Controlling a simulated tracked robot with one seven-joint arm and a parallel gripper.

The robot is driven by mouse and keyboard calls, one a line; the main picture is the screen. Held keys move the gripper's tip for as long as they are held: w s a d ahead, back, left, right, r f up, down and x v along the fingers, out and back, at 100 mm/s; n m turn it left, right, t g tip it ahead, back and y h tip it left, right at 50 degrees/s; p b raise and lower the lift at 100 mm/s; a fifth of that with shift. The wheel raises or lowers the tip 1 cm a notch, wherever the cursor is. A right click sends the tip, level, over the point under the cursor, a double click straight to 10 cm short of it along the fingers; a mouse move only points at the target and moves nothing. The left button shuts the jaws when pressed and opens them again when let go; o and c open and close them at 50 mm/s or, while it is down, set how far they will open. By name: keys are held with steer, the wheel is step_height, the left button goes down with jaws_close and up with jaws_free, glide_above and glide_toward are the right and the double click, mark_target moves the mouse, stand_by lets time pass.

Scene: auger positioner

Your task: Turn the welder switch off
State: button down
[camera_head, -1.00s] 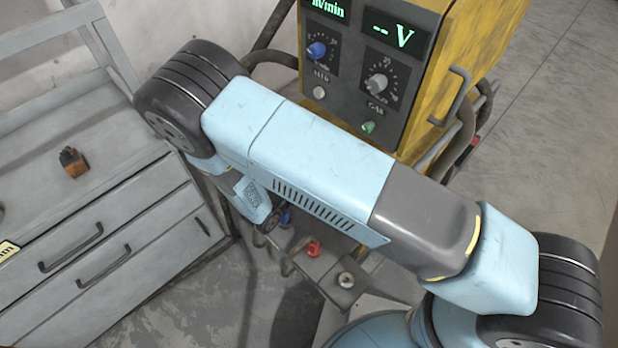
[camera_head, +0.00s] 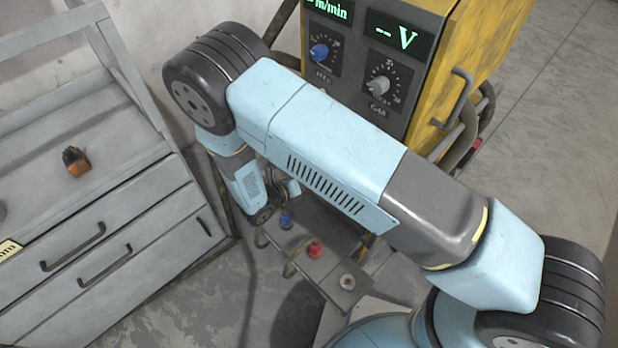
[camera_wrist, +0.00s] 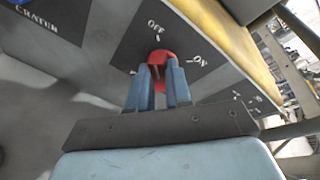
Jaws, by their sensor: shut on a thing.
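The red welder switch (camera_wrist: 163,57) shows in the wrist view on a dark panel marked OFF and ON. My gripper (camera_wrist: 163,72) is shut on the switch, with its two blue fingers on either side of the knob. OFF is printed above the knob and ON to its right. The fingers hide part of the knob, so I cannot tell exactly where it points. In the head view the yellow and grey welder (camera_head: 420,75) stands at the top. My own arm hides the switch and my gripper there.
A grey drawer cabinet (camera_head: 120,210) stands at the left, with a small orange and black object (camera_head: 75,161) on top. The welder's lit display (camera_head: 398,36) and knobs face me. Red (camera_head: 315,249) and blue (camera_head: 286,219) fittings are below my arm.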

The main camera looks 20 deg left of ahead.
stand_by(0.3)
steer(key=c, duration=1.1)
jaws_free()
steer(key=shift+o, duration=0.2)
steer(key=v, duration=1.3)
steer(key=shift+s, duration=0.3)
steer(key=shift+a, duration=0.15)
